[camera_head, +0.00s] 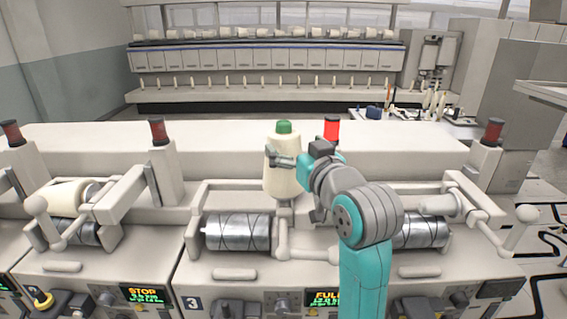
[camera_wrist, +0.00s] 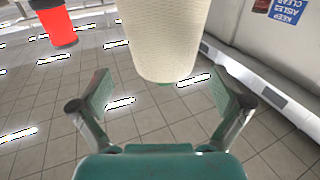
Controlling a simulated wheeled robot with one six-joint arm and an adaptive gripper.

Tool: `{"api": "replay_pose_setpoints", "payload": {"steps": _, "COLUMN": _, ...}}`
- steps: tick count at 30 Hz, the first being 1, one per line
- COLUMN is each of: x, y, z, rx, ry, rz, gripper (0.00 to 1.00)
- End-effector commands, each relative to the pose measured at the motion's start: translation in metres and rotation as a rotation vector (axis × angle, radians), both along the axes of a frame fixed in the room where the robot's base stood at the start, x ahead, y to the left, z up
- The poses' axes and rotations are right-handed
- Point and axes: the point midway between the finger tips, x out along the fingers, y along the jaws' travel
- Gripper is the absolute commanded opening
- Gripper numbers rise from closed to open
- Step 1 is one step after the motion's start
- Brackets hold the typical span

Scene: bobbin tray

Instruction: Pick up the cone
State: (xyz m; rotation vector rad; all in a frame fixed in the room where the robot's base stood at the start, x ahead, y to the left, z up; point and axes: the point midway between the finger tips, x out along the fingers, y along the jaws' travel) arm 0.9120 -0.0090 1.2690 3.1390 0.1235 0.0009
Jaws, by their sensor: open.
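The cone (camera_head: 283,183) is a cream yarn cone with a green top, upright above the middle machine unit. In the wrist view the cone (camera_wrist: 165,38) is large at the top centre, with its upper part cut off by the frame edge. My gripper (camera_head: 278,158) is at the cone's upper half in the head view, one finger showing across its front; the other is hidden or hard to make out. In the wrist view my gripper (camera_wrist: 162,86) is open, its fingers spread to either side of the cone with visible gaps. It holds nothing.
A red lit lamp (camera_head: 331,129) stands just right of the cone, behind my arm. Metal drums, including one below the cone (camera_head: 238,232), and cradle arms crowd the front. Another cream package (camera_head: 66,197) lies at left. The pale ledge behind (camera_head: 230,140) is mostly clear.

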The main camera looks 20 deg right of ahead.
Motion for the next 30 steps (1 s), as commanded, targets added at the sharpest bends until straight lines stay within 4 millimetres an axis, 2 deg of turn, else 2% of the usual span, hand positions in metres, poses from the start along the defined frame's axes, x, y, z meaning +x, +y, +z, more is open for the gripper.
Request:
{"api": "replay_pose_setpoints", "payload": {"steps": 10, "x": 0.043, "y": 0.008, "z": -0.006, "rx": 0.000, "ry": 0.001, "rz": 0.000, "gripper": 1.00}}
{"api": "replay_pose_setpoints", "payload": {"steps": 20, "x": 0.048, "y": 0.009, "z": -0.006, "rx": 0.000, "ry": 0.001, "rz": 0.000, "gripper": 1.00}}
{"api": "replay_pose_setpoints", "payload": {"steps": 30, "x": 0.048, "y": 0.009, "z": -0.006, "rx": 0.000, "ry": 0.001, "rz": 0.000, "gripper": 0.15}}
